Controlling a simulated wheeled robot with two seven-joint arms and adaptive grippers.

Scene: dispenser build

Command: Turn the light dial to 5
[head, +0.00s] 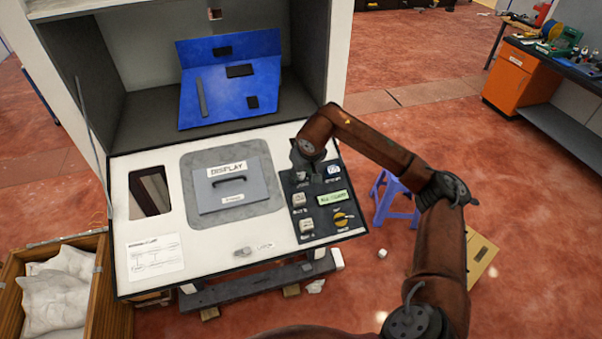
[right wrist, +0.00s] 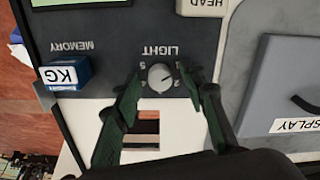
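The light dial (right wrist: 160,77) is a small round grey knob on the dark control panel, under the upside-down word LIGHT in the right wrist view. Small numbers ring it; its exact setting is too small to read surely. My right gripper (right wrist: 164,92) is open, with one green-black finger on each side of the dial and a gap to it on both sides. In the head view my right gripper (head: 304,161) is over the upper left of the control panel (head: 320,222) and hides most of the dial. My left gripper is not in view.
A blue KG memory block (right wrist: 68,74) sits beside the dial. The grey display plate (head: 230,192) with a black handle is left of the panel. A green-labelled screen (head: 332,198) and an orange dial (head: 343,219) are lower on the panel. A blue folded sheet (head: 228,85) stands behind.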

